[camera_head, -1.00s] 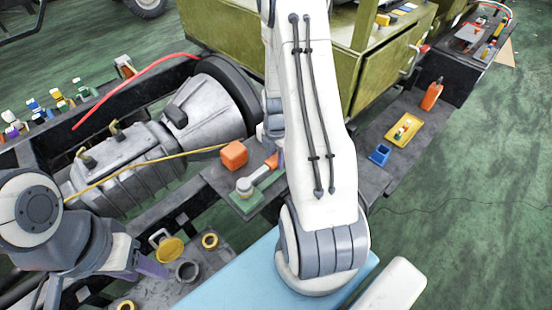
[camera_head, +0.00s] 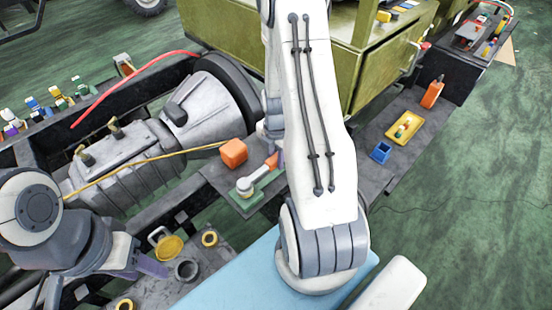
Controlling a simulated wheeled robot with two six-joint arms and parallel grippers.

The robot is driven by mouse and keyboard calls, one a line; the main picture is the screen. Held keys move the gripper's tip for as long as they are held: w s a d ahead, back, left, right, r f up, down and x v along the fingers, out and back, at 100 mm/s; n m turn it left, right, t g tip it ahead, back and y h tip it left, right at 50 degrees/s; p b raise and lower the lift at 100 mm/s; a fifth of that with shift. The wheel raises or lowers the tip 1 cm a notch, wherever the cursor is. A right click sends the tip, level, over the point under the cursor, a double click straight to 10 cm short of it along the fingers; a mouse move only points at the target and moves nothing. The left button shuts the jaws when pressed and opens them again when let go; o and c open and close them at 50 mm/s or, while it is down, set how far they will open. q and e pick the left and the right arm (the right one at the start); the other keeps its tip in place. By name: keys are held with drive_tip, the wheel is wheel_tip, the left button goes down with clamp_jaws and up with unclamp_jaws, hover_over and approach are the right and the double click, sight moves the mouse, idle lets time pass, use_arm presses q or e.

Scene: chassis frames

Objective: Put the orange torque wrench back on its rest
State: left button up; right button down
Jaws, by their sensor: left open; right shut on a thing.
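The orange torque wrench (camera_head: 262,173) has an orange handle and a grey shaft and round head. Its head end lies over the green rest (camera_head: 246,207) on the dark shelf in the centre. I cannot tell whether it is fully seated there. My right gripper (camera_head: 278,160) is shut on the wrench's orange handle end. It is mostly hidden behind my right arm, with a sliver of purple finger showing. My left gripper (camera_head: 150,268), with purple fingers, is open and empty at the lower left, beside a yellow cup and above the grey plate.
An orange block (camera_head: 234,152) stands close behind the wrench. A yellow funnel-like cup (camera_head: 168,247), a grey ring (camera_head: 187,270) and yellow rings lie near my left gripper. A blue cup (camera_head: 380,152), yellow tray (camera_head: 396,136) and orange bottle (camera_head: 432,94) stand on the right shelf.

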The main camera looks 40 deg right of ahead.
drive_tip(key=shift+f, duration=0.25)
idle(0.4)
drive_tip(key=shift+c, duration=2.4)
unclamp_jaws()
wheel_tip(320, 180, up, 7)
drive_tip(key=p, duration=0.5)
drive_tip(key=shift+p, duration=0.4)
